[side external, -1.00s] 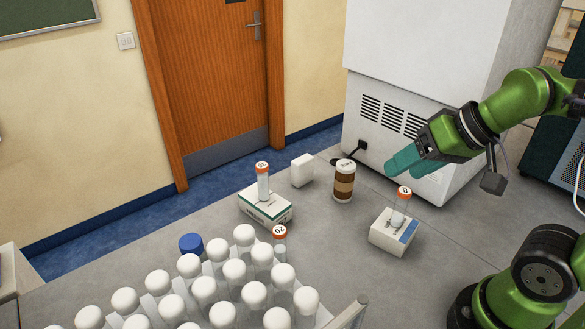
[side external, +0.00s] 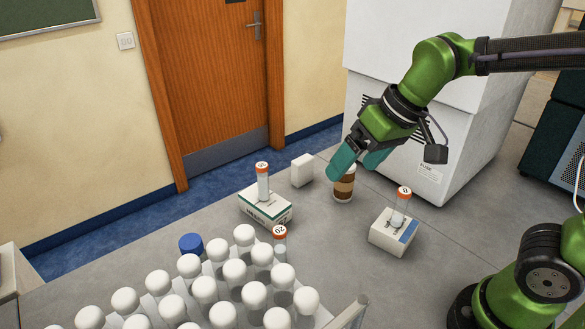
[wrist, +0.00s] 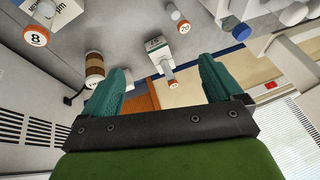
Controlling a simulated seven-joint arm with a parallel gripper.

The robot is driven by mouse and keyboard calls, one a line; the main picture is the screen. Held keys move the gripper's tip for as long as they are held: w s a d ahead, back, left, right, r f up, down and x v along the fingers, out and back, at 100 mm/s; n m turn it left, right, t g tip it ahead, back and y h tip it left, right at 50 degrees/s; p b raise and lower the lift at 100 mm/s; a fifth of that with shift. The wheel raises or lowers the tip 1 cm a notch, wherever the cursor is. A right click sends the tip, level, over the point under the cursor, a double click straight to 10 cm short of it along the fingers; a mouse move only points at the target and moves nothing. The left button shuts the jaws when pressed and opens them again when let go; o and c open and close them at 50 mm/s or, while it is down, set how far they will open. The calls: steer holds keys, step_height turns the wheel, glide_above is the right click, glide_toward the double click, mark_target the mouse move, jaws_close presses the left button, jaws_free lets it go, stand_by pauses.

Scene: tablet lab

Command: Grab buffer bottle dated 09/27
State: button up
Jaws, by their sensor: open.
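Several small clear bottles have orange-and-white caps; I cannot read a 09/27 date on any. One (side external: 263,182) stands on a white box (side external: 266,208) left of centre, with its cap (wrist: 173,84) in the wrist view. One marked 20 (side external: 280,240) stands near the rack, also in the wrist view (wrist: 183,27). One marked 8 (side external: 402,200) is on a white-and-blue box (side external: 394,233) at right; its cap (wrist: 36,37) shows in the wrist view. My gripper (side external: 353,163) is open and empty above the table, its teal fingers (wrist: 162,70) apart, partly covering a brown-striped container.
The brown-striped container (side external: 343,190) stands behind the labelled bottles, beside a small white block (side external: 302,170). A rack of white-capped tubes (side external: 235,271) fills the front left, with a blue cap (side external: 191,243) behind it. A large white appliance stands at the back right.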

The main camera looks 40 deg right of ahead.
steer(key=w+a+n+g, duration=0.2)
steer(key=w+a+n, duration=0.5)
steer(key=w+a, duration=0.2)
steer(key=n+g+h, duration=0.2)
steer(key=n+h, duration=0.1)
steer(key=n, duration=1.3)
glide_above(193, 240)
steer(key=f, duration=0.5)
steer(key=shift+w+d+f, duration=0.2)
steer(key=shift+d, duration=0.05)
steer(key=f+n, duration=0.4)
steer(key=f, duration=0.1)
steer(key=f+n, duration=0.2)
steer(key=f, duration=0.1)
steer(key=shift+s+a+f+g, duration=0.1)
steer(key=shift+s+a+g, duration=0.1)
steer(key=shift+a+g, duration=0.1)
steer(key=shift+a+f, duration=0.15)
steer(key=shift+f, duration=1.2)
steer(key=shift+a+f, duration=0.1)
steer(key=shift+f, duration=1.25)
steer(key=shift+c, duration=0.2)
